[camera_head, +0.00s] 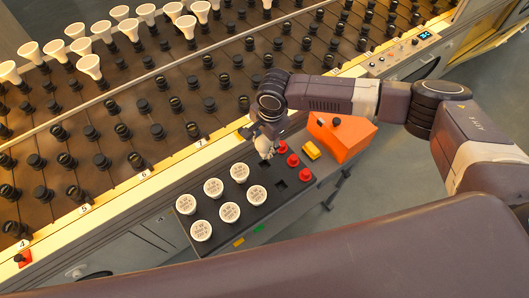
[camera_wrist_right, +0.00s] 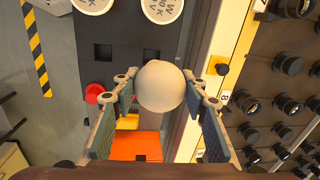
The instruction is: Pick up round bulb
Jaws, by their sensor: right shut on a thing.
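My right gripper (camera_head: 263,143) hangs over the far end of the dark tray (camera_head: 226,229). It is shut on a pale round bulb (camera_wrist_right: 161,86), which sits between its two fingers in the right wrist view. In the head view the bulb (camera_head: 264,157) is small and partly covered by the fingers. The tray holds several white lettered bulbs (camera_head: 213,188) in rows. Two square sockets (camera_wrist_right: 103,52) in it are empty. Whether the held bulb still touches the tray is hard to tell. My left gripper is out of view.
The large rack (camera_head: 120,105) with dark sockets and several white bulbs (camera_head: 90,66) fills the far left. A control panel (camera_head: 397,58) is at its right end.

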